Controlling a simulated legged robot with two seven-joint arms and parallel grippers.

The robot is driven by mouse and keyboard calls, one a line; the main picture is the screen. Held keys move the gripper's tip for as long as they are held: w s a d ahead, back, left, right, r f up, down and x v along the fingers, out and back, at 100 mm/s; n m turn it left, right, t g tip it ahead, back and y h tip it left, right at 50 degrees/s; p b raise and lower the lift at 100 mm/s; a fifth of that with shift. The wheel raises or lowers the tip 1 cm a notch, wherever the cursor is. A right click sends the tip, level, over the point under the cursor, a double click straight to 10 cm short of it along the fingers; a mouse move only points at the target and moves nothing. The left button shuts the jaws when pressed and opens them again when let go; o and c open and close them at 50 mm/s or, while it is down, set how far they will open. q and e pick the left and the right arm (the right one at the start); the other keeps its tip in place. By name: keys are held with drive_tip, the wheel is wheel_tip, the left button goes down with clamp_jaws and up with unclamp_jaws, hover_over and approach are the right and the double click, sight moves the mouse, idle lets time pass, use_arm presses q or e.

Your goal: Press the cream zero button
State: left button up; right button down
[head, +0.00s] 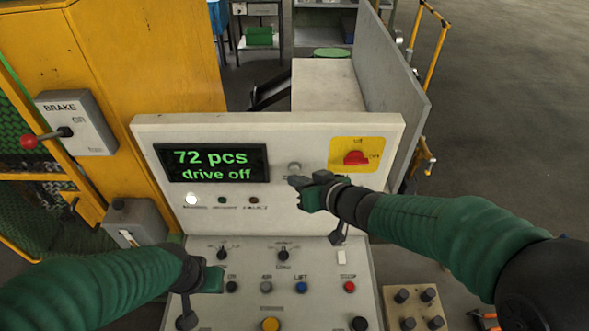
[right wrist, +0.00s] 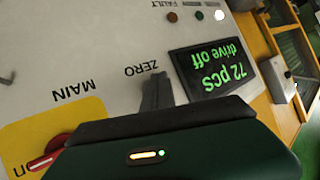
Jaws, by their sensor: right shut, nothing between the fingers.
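The cream zero button (head: 294,167) is a small round button on the upright cream panel, right of the display. My right gripper (head: 297,183) is shut and empty, its tip just below the button in the head view. Whether it touches the panel I cannot tell. In the right wrist view the shut fingers (right wrist: 157,92) reach past the upside-down ZERO label, and the button itself is hidden there. My left gripper (head: 213,279) hangs over the lower sloped panel at the left; its jaw opening is unclear.
The display (head: 211,162) reads "72 pcs drive off". A red main switch (head: 356,158) on a yellow plate is right of the button. Several knobs and coloured buttons cover the lower panel (head: 310,300). A brake box (head: 77,123) with a red-knobbed lever stands at the left.

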drive_tip(key=shift+w, duration=0.3)
drive_tip(key=shift+w+r+p, duration=0.1)
drive_tip(key=shift+w+p, duration=0.3)
drive_tip(key=shift+p, duration=0.1)
idle(0.5)
drive_tip(key=shift+s, duration=0.9)
drive_tip(key=s, duration=0.5)
drive_tip(key=shift+w, duration=0.1)
idle(0.4)
